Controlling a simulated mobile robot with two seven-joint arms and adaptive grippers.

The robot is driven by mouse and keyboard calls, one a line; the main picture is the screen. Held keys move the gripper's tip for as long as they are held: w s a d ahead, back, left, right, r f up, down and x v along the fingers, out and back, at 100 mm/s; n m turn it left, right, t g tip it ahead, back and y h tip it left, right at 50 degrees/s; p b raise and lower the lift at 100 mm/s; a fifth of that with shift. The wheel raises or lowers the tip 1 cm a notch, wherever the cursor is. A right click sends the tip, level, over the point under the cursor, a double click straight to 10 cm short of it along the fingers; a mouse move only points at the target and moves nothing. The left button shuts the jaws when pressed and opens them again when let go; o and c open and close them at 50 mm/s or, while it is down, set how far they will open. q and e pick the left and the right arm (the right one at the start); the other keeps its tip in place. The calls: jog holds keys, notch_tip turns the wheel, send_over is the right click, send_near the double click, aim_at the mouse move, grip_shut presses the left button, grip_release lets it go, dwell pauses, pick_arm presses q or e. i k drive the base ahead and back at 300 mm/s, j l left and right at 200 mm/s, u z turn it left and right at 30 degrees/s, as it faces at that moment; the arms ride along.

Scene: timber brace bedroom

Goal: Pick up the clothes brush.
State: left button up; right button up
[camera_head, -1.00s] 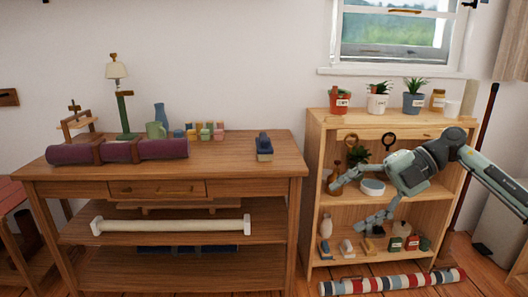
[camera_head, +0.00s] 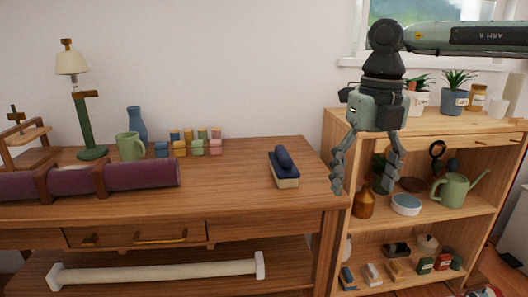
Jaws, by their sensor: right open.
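The clothes brush (camera_head: 284,168) lies near the right end of the wooden table (camera_head: 235,185). It has a dark blue back with a raised grip and pale bristles beneath. My right gripper (camera_head: 362,188) is to the right of the brush, pointing down with its fingers spread and nothing between them. In the picture it overlaps the table's right edge and the shelf unit. It does not touch the brush. My left gripper is not in the view.
The shelf unit (camera_head: 430,226) at right holds pots and bottles. The tabletop around the brush is clear.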

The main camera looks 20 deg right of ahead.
aim_at(286, 174)
jog(key=i, duration=1)
